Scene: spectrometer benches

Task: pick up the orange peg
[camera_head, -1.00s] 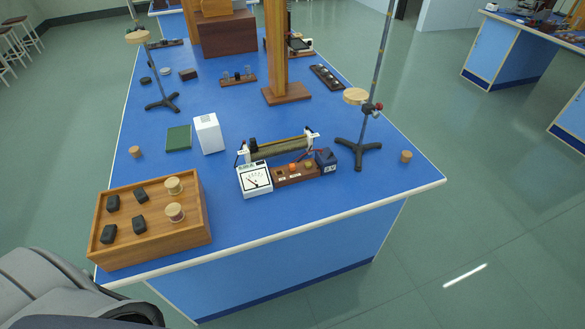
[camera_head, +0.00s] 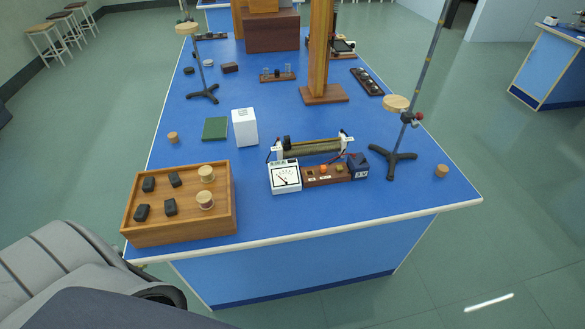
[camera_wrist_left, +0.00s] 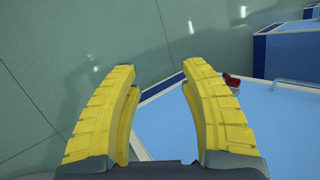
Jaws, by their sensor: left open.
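A small orange peg (camera_head: 323,168) stands on a dark brown block (camera_head: 328,178) on the blue bench. A white meter (camera_head: 285,177) is just left of the block and a dark blue box (camera_head: 358,166) just right of it. My left gripper (camera_wrist_left: 160,70) shows only in the left wrist view, with its yellow fingers apart and nothing between them. The floor and part of a blue bench lie beyond the fingers; the orange peg is not visible there. My right gripper is in neither view.
A wooden tray (camera_head: 180,235) with dark blocks and round pegs stands at the front left. A rheostat (camera_head: 312,147) is behind the brown block. A tripod stand (camera_head: 392,163) is to the right, a white box (camera_head: 245,128) to the left.

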